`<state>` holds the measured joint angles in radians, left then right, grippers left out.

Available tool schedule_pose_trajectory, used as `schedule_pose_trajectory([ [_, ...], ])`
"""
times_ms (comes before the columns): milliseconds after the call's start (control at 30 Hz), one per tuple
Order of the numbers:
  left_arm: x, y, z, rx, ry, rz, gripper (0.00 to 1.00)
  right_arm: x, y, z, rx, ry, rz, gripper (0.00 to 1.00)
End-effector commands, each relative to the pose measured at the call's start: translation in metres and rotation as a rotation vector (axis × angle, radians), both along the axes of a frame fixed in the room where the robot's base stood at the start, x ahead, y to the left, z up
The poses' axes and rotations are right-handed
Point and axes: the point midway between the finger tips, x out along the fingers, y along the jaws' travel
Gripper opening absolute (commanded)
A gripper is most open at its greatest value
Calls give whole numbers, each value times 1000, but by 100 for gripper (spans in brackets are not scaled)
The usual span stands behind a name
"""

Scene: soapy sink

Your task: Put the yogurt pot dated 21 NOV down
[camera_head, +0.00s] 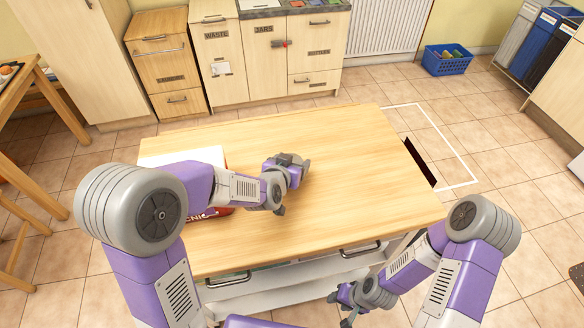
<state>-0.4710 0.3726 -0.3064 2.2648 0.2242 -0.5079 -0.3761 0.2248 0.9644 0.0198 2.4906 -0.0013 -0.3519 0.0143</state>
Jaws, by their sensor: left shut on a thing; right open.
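My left gripper (294,184) is over the middle of the wooden table top (360,180). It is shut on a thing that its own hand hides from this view. I cannot make out a yogurt pot or a 21 NOV date anywhere. My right gripper (347,302) is open and empty, low in front of the table's front edge.
A white and red box (214,153) with partly hidden lettering stands on the table's left, behind my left arm. The table's right half is clear. Cabinets (221,65) labelled WASTE and JARS stand at the back. A blue crate (446,62) is on the floor.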

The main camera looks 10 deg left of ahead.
Motion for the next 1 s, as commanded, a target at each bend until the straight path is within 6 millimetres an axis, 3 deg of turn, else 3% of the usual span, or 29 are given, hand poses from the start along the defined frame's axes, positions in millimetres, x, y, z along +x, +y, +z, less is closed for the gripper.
schedule_pose_trajectory([
  [367, 0, 0, -6, -1, -2, 1, 33, 0, 0, -5, 0, 0, 0, 43],
  [400, 0, 0, -7, -1, 0, 0, 75, 0, 0, -4, 0, 0, 0, 43],
  [567, 0, 0, -6, -1, 0, 0, 97, 0, 0, -4, 0, 0, 0, 43],
  [900, 0, 0, -3, -1, -1, 1, 97, 0, 0, -1, 0, 0, 0, 43],
  [1000, -9, 1, 4, -2, -2, 0, 97, 0, 0, 3, 0, 0, 0, 43],
])
